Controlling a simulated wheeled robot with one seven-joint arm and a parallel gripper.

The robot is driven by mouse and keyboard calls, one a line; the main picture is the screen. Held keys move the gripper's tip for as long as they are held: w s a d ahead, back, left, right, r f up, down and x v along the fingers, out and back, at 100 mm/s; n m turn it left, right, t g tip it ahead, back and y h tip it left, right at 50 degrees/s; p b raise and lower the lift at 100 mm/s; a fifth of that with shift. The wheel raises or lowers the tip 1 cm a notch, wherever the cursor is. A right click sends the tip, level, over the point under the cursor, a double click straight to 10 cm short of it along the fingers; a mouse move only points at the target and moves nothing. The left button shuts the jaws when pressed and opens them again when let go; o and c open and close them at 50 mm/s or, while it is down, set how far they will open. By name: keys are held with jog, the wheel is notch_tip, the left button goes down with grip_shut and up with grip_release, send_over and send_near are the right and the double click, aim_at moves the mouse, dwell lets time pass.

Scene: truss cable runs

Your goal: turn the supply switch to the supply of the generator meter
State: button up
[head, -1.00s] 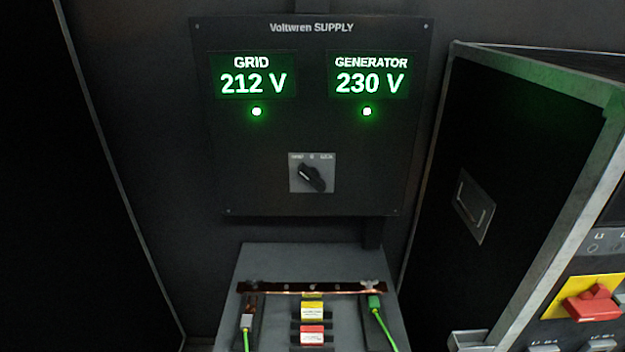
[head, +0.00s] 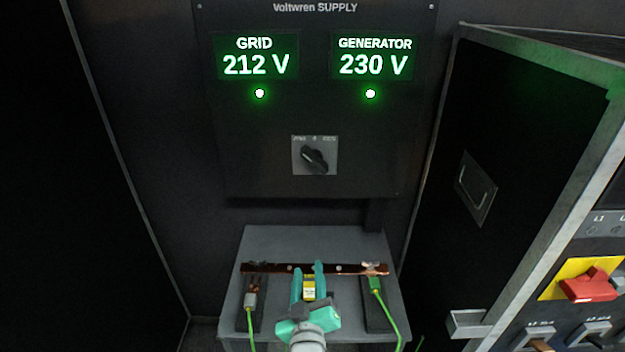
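The supply switch (head: 314,158) is a black rotary knob on a small grey plate, low on the dark Voltwren SUPPLY panel (head: 265,172). Its handle slants from upper left to lower right; its upper end lies towards the left label. The plate labels are too small to read surely. The grid meter (head: 258,57) reads 212 V, and the generator meter (head: 374,57) reads 230 V. Each has a lit green lamp below it. My teal gripper (head: 308,270) is at the bottom centre, below the switch and apart from it.
A grey shelf (head: 270,240) below the panel carries a copper bar (head: 352,269) and green cables (head: 391,322). An open black cabinet door (head: 520,130) stands at the right, beside a red handle on yellow (head: 588,285). The space before the switch is clear.

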jog(key=w+r+n, duration=0.2)
jog(key=w+r, duration=0.4)
jog(key=r, duration=0.3)
jog(key=n, duration=0.1)
send_near(312, 162)
jog(key=shift+t, duration=0.4)
jog(key=w, duration=0.9)
jog(key=shift+w+a+f, duration=0.1)
jog(key=shift+w+f, duration=0.1)
jog(key=shift+f, duration=0.1)
grip_shut()
